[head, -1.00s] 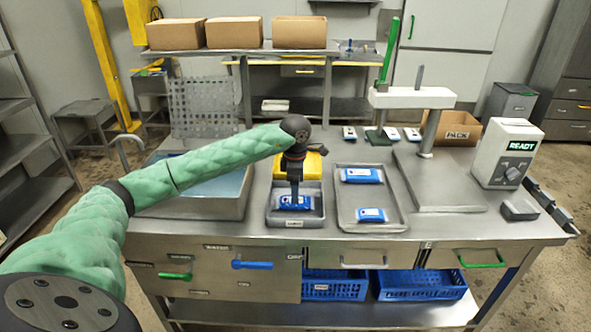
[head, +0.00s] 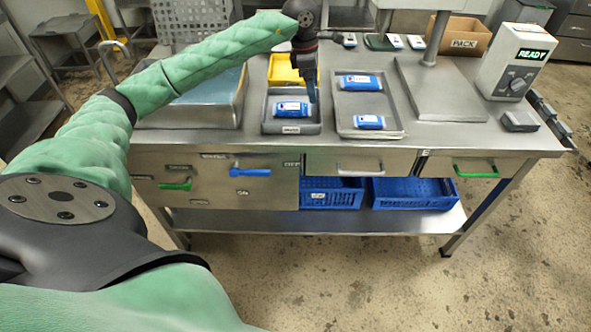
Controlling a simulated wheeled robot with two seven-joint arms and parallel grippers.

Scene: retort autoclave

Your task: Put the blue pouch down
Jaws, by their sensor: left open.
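A blue pouch (head: 291,109) with a white label lies flat in the small grey tray (head: 271,126) near the middle of the table. My left gripper (head: 312,97) hangs over the right side of this tray, pointing down. It is open and empty, beside the pouch and apart from it. Two more blue pouches, one at the back (head: 361,82) and one at the front (head: 369,121), lie in the longer grey tray (head: 345,104) to the right. My right gripper is not in view.
A yellow container (head: 283,70) stands behind the small tray. A water basin (head: 190,110) is at left, and a metal plate with a post (head: 450,95) and a READY device (head: 510,65) are at right. Blue crates (head: 415,195) sit on the lower shelf.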

